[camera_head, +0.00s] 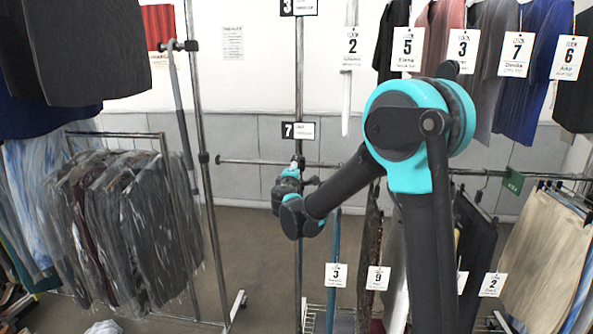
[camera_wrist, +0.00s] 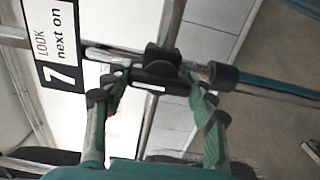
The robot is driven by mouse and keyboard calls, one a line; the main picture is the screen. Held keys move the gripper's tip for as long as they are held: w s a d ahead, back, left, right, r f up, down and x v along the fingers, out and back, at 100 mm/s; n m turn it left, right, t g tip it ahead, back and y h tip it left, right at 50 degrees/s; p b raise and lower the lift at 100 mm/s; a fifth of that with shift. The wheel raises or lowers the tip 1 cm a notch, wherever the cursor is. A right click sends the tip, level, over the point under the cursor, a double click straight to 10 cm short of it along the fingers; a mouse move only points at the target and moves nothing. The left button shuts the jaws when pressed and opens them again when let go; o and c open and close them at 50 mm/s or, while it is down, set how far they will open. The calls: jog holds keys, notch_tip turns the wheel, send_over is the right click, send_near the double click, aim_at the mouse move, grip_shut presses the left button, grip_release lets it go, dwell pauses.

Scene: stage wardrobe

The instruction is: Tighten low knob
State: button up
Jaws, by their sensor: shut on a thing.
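The low knob (camera_wrist: 162,60) is a black knob on a dark clamp where a horizontal rail meets an upright metal pole (camera_head: 299,80). My gripper (camera_wrist: 157,82) has its two green-and-black fingers on either side of this black knob and clamp piece, shut on it. In the head view my gripper (camera_head: 298,172) is at the pole, just below the "7" sign (camera_head: 298,130), and it largely hides the knob. The "7" sign also shows at the upper left of the wrist view (camera_wrist: 57,50). The knob's exact tightness cannot be seen.
A rack of plastic-covered garments (camera_head: 125,225) stands at the left. Numbered tags (camera_head: 408,48) and clothes hang on an upper rail at the right. More garments hang on a lower rail (camera_head: 250,162) at the right. Bare floor (camera_head: 250,240) shows between the racks.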

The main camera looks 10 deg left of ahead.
dwell(0.4)
jog(key=o, duration=1.2)
jog(key=shift+s, duration=0.1)
jog(key=s, duration=1.2)
jog(key=shift+a, duration=0.15)
